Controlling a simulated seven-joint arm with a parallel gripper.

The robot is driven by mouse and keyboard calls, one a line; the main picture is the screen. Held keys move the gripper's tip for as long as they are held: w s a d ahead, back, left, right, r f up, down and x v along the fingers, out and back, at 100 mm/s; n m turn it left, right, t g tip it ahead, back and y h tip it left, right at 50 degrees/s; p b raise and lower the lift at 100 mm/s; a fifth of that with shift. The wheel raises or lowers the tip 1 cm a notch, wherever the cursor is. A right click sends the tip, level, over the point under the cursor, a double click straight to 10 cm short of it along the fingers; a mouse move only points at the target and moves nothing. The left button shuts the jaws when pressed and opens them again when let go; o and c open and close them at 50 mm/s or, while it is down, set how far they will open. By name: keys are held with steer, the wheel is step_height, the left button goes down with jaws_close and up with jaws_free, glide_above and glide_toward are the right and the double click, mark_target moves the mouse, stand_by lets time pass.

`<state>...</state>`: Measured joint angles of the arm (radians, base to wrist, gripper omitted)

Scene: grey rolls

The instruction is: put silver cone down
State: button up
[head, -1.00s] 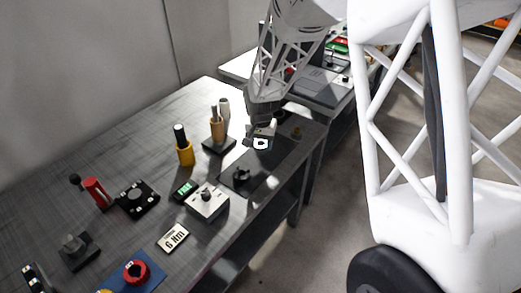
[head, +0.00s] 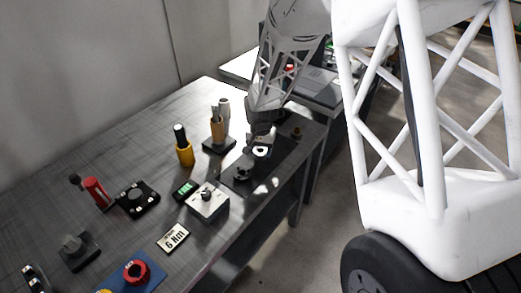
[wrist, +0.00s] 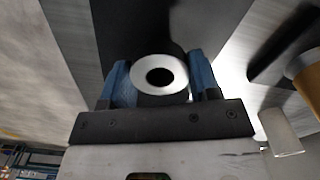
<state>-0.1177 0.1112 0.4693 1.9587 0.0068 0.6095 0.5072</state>
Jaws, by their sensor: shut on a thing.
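The silver cone (wrist: 178,70) shows end-on in the wrist view as a pale ring with a dark round hole. It sits between the two blue fingers of my gripper (wrist: 160,82), which is shut on it. In the head view my gripper (head: 261,146) is over the dark mat (head: 270,178) near the table's right end, with the cone's pale ring (head: 262,152) showing at its tips. The cone's lower part is hidden, so I cannot tell whether it touches the mat.
A black knobbed piece (head: 243,172) lies close in front of my gripper. An orange holder (head: 217,128) on a black base and a pale cylinder (head: 223,107) stand to the left. A small brass piece (head: 296,132) is to the right. A white box (head: 207,202) is nearer.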

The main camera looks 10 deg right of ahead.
steer(key=shift+f, duration=0.1)
steer(key=o, duration=1.3)
step_height(320, 180, up, 12)
stand_by(0.7)
steer(key=shift+r, duration=0.2)
